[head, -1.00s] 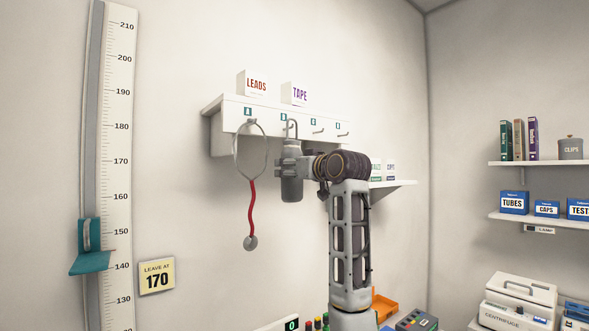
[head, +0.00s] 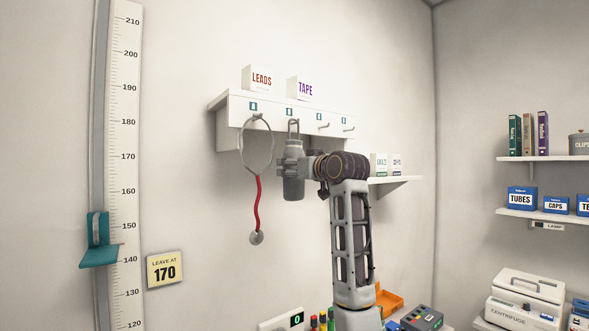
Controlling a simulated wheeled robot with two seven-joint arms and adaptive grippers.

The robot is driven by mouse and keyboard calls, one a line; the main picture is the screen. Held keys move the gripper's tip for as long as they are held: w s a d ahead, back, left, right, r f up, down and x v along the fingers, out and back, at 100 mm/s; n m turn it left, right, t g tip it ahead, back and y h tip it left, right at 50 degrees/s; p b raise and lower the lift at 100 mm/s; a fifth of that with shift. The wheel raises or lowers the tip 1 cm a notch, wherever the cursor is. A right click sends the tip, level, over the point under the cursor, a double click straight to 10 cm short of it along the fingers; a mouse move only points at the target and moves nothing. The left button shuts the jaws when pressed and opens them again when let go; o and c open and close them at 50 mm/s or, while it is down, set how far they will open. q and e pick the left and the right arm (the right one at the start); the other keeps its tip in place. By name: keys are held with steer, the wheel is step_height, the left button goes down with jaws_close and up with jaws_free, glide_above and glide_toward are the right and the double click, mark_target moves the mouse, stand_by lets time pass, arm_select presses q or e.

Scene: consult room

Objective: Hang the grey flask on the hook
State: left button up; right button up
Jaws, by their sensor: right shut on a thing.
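The grey flask (head: 293,184) is upright in front of the wall rack, with a loop handle (head: 293,128) on top. My right gripper (head: 288,162) is shut on the flask's upper body, reaching in from the right. The loop is at the second hook from the left on the white hook rack (head: 273,108). I cannot tell whether the loop is around the hook or just in front of it. My left gripper is not in view.
A stethoscope with a red tube (head: 258,205) hangs from the first hook, close left of the flask. The third hook (head: 322,127) and fourth hook (head: 348,129) are bare. LEADS (head: 262,80) and TAPE (head: 304,89) boxes stand on the rack's top. A small shelf (head: 395,182) is at right.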

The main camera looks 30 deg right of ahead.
stand_by(0.4)
steer(key=o, duration=1.2)
steer(key=shift+o, duration=0.2)
steer(key=s, duration=1.2)
